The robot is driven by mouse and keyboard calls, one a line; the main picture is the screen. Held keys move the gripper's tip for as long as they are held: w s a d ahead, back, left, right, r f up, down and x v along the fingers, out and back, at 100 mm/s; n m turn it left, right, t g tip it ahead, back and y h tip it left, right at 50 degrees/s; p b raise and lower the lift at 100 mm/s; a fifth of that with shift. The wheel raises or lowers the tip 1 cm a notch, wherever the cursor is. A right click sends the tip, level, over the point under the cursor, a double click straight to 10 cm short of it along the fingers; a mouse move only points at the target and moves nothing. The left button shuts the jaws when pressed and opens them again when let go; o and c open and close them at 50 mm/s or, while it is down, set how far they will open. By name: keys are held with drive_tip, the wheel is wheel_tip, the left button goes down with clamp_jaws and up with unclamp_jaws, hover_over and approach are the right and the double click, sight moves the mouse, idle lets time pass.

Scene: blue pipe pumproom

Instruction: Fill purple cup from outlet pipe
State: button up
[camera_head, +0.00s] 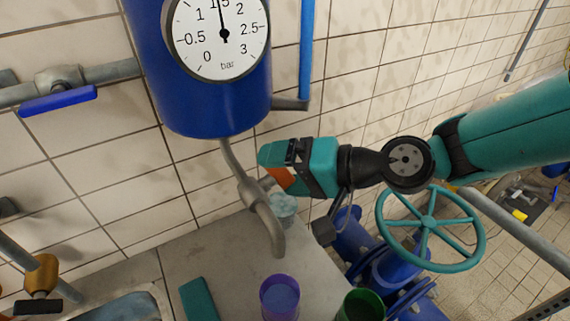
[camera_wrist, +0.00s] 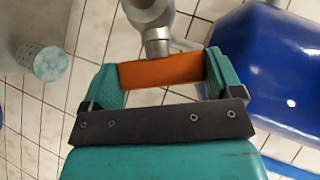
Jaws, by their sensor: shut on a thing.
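The purple cup (camera_head: 280,313) stands on the grey counter at the bottom centre of the head view. A paler bluish-purple area shows inside it; I cannot tell if this is water. The grey outlet pipe (camera_head: 268,215) comes down from the blue tank and bends over, its mouth above the cup in the picture. My gripper (camera_head: 272,168) is at the pipe's valve. In the wrist view, my gripper (camera_wrist: 162,68) is shut on the orange valve handle (camera_wrist: 160,74), which lies across between the teal fingers. The handle also shows in the head view (camera_head: 279,177).
The blue tank (camera_head: 205,105) with a pressure gauge (camera_head: 222,55) hangs at upper left. A pale cup (camera_head: 284,216) stands behind the pipe. A green cup (camera_head: 362,308) and a teal block (camera_head: 198,300) flank the purple cup. A teal handwheel (camera_head: 429,223) is at right.

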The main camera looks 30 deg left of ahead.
drive_tip(key=o, duration=0.7)
drive_tip(key=shift+d, duration=0.1)
drive_tip(key=b+v, duration=0.5)
drive_tip(key=v, duration=1.2)
drive_tip(key=shift+d+b, duration=0.15)
drive_tip(key=shift+b, duration=0.25)
drive_tip(key=s+d+f+t+h, duration=0.1)
drive_tip(key=s+d+h, duration=0.2)
drive_tip(key=d, duration=0.3)
drive_tip(key=s+d+f+t+h, duration=0.1)
drive_tip(key=s+d+h, duration=0.2)
drive_tip(key=d, duration=0.4)
drive_tip(key=s+d+f+t+h, duration=0.1)
drive_tip(key=s+d+f+h, duration=0.1)
drive_tip(key=s+d, duration=0.3)
drive_tip(key=shift+s+d+f+n+h, duration=0.1)
drive_tip(key=shift+d+n+h, duration=0.2)
drive_tip(key=shift+d+h, duration=0.4)
